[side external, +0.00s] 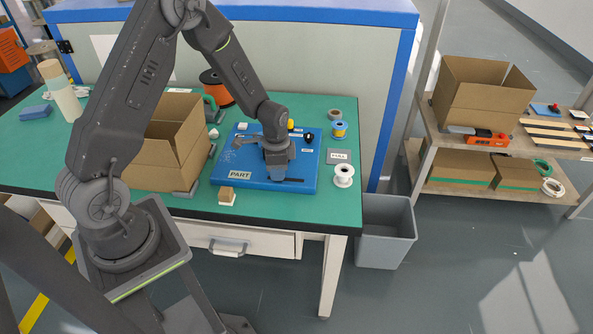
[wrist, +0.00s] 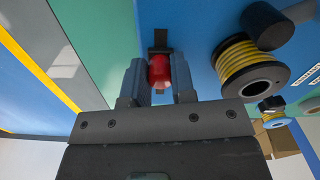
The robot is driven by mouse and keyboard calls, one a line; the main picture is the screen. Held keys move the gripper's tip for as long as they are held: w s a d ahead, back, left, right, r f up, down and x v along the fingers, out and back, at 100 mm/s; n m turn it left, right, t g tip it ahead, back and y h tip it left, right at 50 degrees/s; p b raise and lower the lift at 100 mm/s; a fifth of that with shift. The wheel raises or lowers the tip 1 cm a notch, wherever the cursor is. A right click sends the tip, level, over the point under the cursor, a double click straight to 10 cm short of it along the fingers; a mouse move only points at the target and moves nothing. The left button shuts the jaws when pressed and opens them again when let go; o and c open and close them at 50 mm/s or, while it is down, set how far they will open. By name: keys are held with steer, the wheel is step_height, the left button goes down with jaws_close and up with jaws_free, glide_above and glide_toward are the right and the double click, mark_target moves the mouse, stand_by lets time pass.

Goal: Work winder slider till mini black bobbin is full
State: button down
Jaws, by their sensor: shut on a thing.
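My gripper (wrist: 158,85) is shut on a red knob (wrist: 159,72), which sits between the two fingers at a dark slot or bracket on the blue winder panel. A black bobbin (wrist: 282,75) wound with yellow cable (wrist: 238,54) is on the panel to the right in the wrist view. Its near flange stands out past the windings; how full it is cannot be told exactly. In the side view my gripper (side external: 279,170) points down onto the blue panel (side external: 225,165), and the knob is hidden there. A small black part (side external: 308,137) shows on the panel behind it.
A cardboard box (side external: 160,160) stands left of the panel. A white spool (side external: 343,175), a grey plate (side external: 339,156) and a blue-yellow spool (side external: 339,130) lie to its right. A wooden block (side external: 226,196) is at the front. An orange spool (side external: 216,88) stands behind.

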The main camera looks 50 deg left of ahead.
mark_target(267, 178)
steer(key=shift+s+a, duration=1.1)
steer(key=c, duration=0.9)
jaws_free()
steer(key=shift+c, duration=0.2)
step_height(267, 178, up, 14)
steer(key=shift+f, duration=0.1)
